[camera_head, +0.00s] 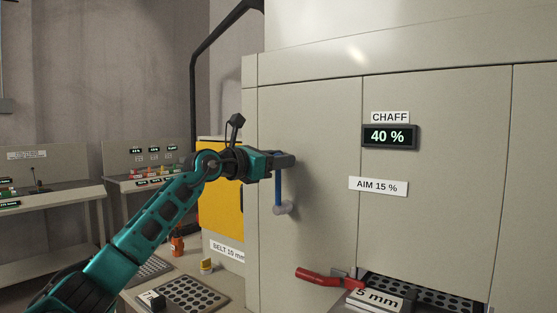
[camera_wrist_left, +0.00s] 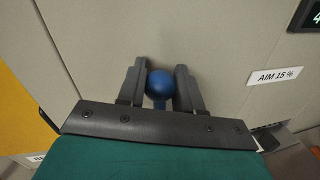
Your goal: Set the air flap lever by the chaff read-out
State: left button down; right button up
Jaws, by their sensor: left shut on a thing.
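The air flap lever (camera_head: 278,192) is a blue rod on the beige cabinet front, running down from my gripper to a pale round hub (camera_head: 285,209). It stands about upright. My left gripper (camera_head: 287,160) is shut on the lever's top end. In the left wrist view the lever's blue ball knob (camera_wrist_left: 160,83) sits between the two grey fingers. The chaff read-out (camera_head: 389,136) shows 40 % in the head view. A label (camera_head: 378,186) below it says AIM 15 %. My right gripper is not in view.
A red handle (camera_head: 328,280) sticks out low on the cabinet beside a perforated sieve marked 5 mm (camera_head: 377,299). A yellow panel (camera_head: 221,187) is left of the cabinet. Benches with small displays (camera_head: 155,160) stand at the far left.

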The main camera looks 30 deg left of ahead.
pick_arm(q)
jog(key=shift+d, duration=0.1)
jog(key=shift+s+d+m+p, duration=0.1)
jog(key=shift+d+m+p, duration=0.35)
jog(key=shift+d+m, duration=0.55)
jog(key=d+m, duration=0.1)
jog(key=d+f+m, duration=0.1)
jog(key=d, duration=0.1)
jog(key=d+f+m+g+y, duration=0.1)
jog(key=shift+s+d+m+b, duration=0.15)
jog(key=shift+m+b, duration=0.2)
jog(key=shift+m, duration=0.05)
jog(key=shift+s+d+f+m+y+b, duration=0.15)
jog(key=shift+d+f+m+y+b, duration=0.15)
jog(key=shift+d+f+m+b, duration=0.85)
jog(key=shift+d+f+m+g, duration=0.1)
jog(key=shift+d+m+g, duration=0.2)
jog(key=shift+m, duration=0.15)
jog(key=c, duration=0.8)
grip_release()
